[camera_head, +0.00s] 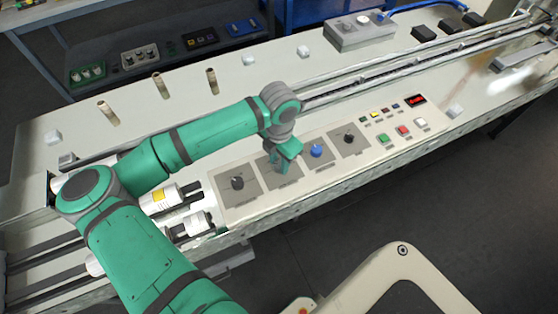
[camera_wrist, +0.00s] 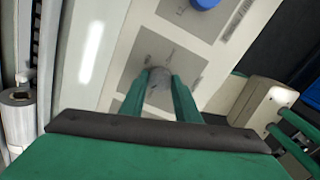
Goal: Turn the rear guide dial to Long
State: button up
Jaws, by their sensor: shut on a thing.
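My gripper (camera_head: 279,167) reaches down onto the second panel from the left on the control strip. In the wrist view its two green fingers (camera_wrist: 163,82) are shut on a small grey dial (camera_wrist: 159,91), one on each side. The dial sits on a grey square plate (camera_wrist: 135,68) with small labels around it, too small to read, so I cannot tell its setting. In the head view the gripper hides this dial. A black dial (camera_head: 237,183) is to its left, a blue dial (camera_head: 316,150) and another black dial (camera_head: 349,138) to its right.
Coloured buttons (camera_head: 403,130) and a red display (camera_head: 416,99) lie further right on the strip. A grey control box (camera_head: 360,31) and long rails (camera_head: 400,60) are behind. Upright tan posts (camera_head: 158,85) stand at the back left.

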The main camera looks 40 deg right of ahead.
aim_at(279, 164)
jog(key=m, duration=0.6)
jog(key=shift+m, duration=0.3)
dwell(0.4)
jog(key=o, duration=1)
jog(key=shift+o, duration=0.2)
notch_tip(279, 164, up, 11)
jog(key=shift+f, duration=0.1)
